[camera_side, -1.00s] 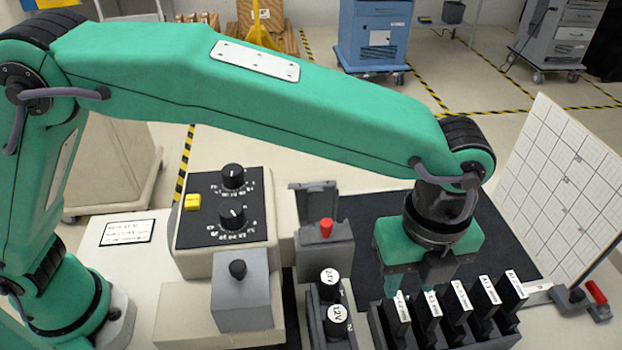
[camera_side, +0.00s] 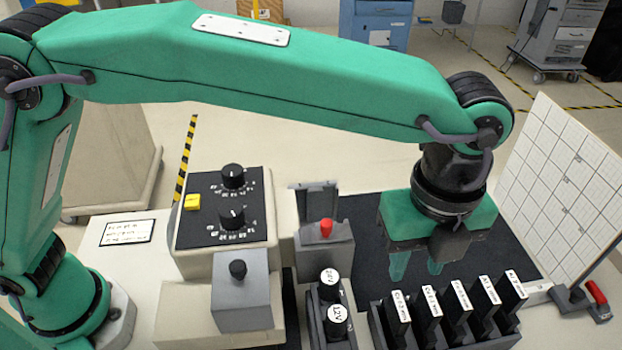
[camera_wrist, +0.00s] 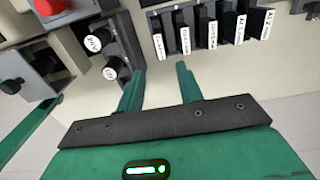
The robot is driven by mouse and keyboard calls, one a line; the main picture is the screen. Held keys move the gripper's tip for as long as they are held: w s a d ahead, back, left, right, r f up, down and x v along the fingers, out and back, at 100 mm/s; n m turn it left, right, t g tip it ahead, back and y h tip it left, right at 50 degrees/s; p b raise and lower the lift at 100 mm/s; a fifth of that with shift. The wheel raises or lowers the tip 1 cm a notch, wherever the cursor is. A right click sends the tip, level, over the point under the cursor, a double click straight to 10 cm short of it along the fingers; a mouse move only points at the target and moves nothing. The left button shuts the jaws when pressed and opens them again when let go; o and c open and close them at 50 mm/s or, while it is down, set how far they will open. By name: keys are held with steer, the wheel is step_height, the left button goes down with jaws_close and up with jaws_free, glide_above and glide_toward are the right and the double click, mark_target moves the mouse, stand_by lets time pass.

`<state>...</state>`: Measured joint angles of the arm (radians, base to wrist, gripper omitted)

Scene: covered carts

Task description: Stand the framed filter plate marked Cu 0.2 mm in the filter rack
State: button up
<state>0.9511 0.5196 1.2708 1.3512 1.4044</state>
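The filter rack (camera_side: 385,322) is a dark slotted block at the front right. Several dark framed filter plates with white labels stand upright in it, side by side. The leftmost plate (camera_side: 398,318) has a label that seems to begin with Cu; I cannot read its thickness surely, and a neighbour's label looks similar. The plates also show in the wrist view, with one end plate (camera_wrist: 159,46) at the left. My gripper (camera_side: 417,267) hangs behind the rack above the dark mat, apart from the plates. Its two green fingers (camera_wrist: 160,72) are apart with nothing between them.
Left of the rack stands a dark holder with 24V and 12V round caps (camera_side: 336,317). Behind it is a grey box with a red button (camera_side: 326,228) and raised lid. A knob panel (camera_side: 225,205) stands further left, a gridded white board (camera_side: 560,190) at right. The dark mat (camera_side: 365,240) is clear.

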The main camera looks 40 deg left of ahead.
steer(key=w+a+r+n+t, duration=0.15)
steer(key=a+n, duration=0.25)
steer(key=a, duration=0.4)
steer(key=w+a+r+n+h, duration=0.1)
steer(key=a+r+n, duration=0.25)
steer(key=a, duration=0.35)
steer(key=w+a+r+n+t, duration=0.15)
steer(key=a+n, duration=0.25)
steer(key=a, duration=0.4)
steer(key=s+a+f+n+t, duration=0.1)
steer(key=s+a+f+n, duration=0.1)
steer(key=s+a+n, duration=0.4)
steer(key=s+a+f+n+t+y, duration=0.1)
steer(key=s+a+n, duration=0.5)
steer(key=a, duration=0.8)
steer(key=f+n, duration=0.1)
steer(key=n, duration=0.2)
steer(key=shift+s+a+t, duration=0.15)
steer(key=shift+s+t, duration=0.1)
steer(key=shift+t, duration=0.05)
steer(key=shift+n, duration=0.25)
